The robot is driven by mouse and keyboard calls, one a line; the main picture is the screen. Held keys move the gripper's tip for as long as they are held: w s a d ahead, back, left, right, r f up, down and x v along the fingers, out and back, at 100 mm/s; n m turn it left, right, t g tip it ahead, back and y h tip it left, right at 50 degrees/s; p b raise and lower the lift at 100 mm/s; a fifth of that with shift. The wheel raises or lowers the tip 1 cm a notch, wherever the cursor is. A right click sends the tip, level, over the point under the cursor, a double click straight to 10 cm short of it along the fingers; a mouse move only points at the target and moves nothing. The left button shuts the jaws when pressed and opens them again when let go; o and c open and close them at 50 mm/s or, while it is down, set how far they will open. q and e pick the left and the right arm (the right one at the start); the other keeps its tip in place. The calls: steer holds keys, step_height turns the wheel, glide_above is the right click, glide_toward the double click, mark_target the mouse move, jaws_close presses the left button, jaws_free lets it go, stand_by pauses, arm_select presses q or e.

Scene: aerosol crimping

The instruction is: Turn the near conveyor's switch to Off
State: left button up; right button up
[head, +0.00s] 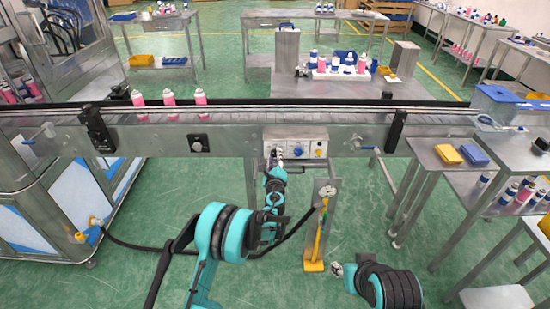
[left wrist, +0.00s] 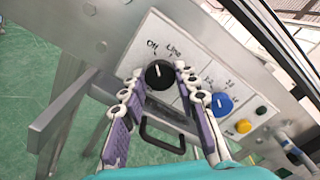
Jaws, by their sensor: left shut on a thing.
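The near conveyor's control box (head: 296,147) sits on the front of the conveyor frame. In the left wrist view its panel carries a black knob (left wrist: 158,74) with a white mark pointing roughly up.
A blue knob (left wrist: 222,104) and a yellow button (left wrist: 243,126) sit right of the black knob. A metal stand with a yellow foot (head: 314,266) rises close to my left arm. Pink cans (head: 169,98) stand on the conveyor (head: 235,118). A side table (head: 440,163) is at right.

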arm_select(q)
steer(key=shift+n, duration=0.5)
steer(key=o, duration=1.2)
steer(key=shift+c, duration=0.2)
steer(key=s, duration=1.2)
steer(key=shift+a, duration=0.1)
